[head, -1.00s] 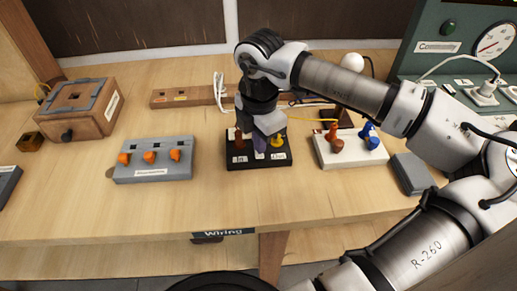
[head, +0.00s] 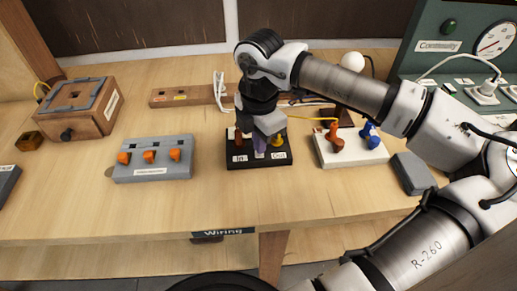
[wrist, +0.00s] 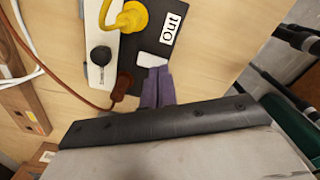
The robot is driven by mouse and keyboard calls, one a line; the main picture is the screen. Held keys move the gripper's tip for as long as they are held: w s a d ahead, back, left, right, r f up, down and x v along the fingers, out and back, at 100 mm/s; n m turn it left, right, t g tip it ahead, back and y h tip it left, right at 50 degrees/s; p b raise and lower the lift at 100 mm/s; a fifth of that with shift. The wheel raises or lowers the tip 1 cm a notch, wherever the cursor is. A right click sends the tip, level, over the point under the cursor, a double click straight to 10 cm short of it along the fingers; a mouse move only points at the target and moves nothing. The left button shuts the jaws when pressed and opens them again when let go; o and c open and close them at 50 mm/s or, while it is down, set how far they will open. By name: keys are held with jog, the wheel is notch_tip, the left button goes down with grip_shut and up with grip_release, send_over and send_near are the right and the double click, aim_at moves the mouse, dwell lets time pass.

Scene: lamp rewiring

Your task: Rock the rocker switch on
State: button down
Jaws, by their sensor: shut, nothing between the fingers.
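The black switch base (head: 234,165), with labels "In" (head: 240,158) and "Out" (head: 278,155), lies on the bench in the middle of the head view. A red-brown terminal (head: 238,137) stands at its left and a yellow one (head: 276,141) at its right. My gripper (head: 260,154) is shut and empty, pointing down over the base's middle and hiding the rocker in the head view. In the wrist view my purple fingers (wrist: 153,86) are together beside a white patch (wrist: 150,60) near the "Out" label (wrist: 171,30). I cannot tell whether they touch the rocker, or its position.
A grey block with orange levers (head: 150,172) lies to the left. A white block (head: 352,158) with red and blue parts lies close on the right. Wires run behind the base. The bench in front (head: 180,212) is clear.

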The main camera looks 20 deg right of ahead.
jog(key=shift+f+b, duration=0.8)
jog(key=shift+b, duration=0.05)
dwell(0.3)
jog(key=shift+r+p, duration=1.45)
jog(key=shift+r, duration=2.1)
